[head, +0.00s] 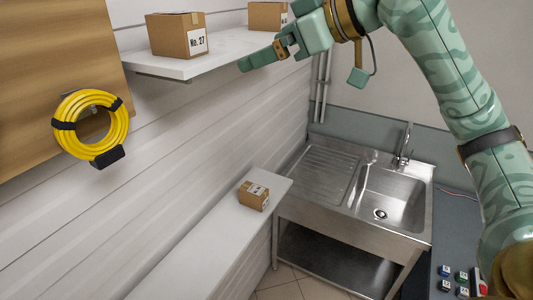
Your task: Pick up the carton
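Three brown cartons are in the head view. A carton labelled "No. 27" (177,36) stands upright on the white wall shelf (225,50). A smaller labelled carton (253,196) sits on the low white ledge (222,238). My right gripper (245,66) reaches in from the upper right, its fingertips pointing left near the shelf's front edge. It touches no carton that I can see. Its fingers overlap from this angle, so their opening is unclear. My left gripper is out of view.
A coiled yellow hose (68,137) hangs on a wooden panel (50,60) at left. A steel sink (385,195) stands at right. Several small coloured blocks (461,277) lie on a grey surface at lower right. The low ledge is clear around its carton.

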